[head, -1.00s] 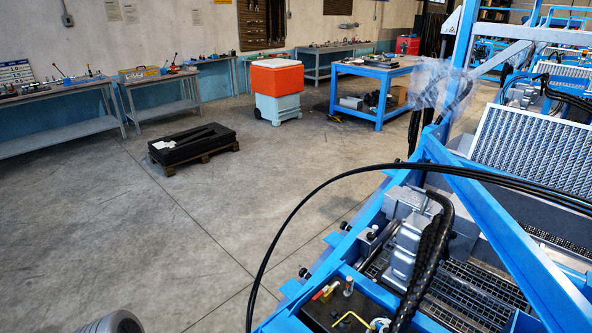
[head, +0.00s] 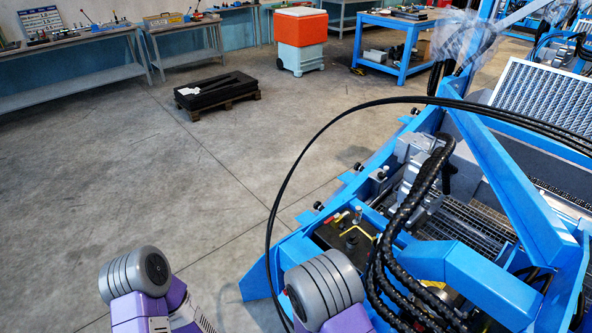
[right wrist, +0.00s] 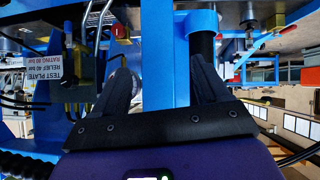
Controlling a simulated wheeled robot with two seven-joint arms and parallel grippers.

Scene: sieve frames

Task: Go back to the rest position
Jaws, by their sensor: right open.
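My right gripper (right wrist: 162,78) shows in the right wrist view with its two black fingers apart. A blue upright bar (right wrist: 165,45) shows beyond the gap between the fingers, and I see nothing gripped. In the head view neither gripper shows; only my purple and grey arm joints stand at the bottom edge. My left gripper is out of view. A tilted, silver-framed mesh panel (head: 545,100) sits on the blue machine (head: 490,170) at the right of the head view.
Black cables and hoses (head: 400,225) arch over the machine's near side, close to my arm joint. A black block on a pallet (head: 217,95), an orange-topped bin (head: 300,40) and a blue table (head: 400,42) stand farther back. The floor at left is open.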

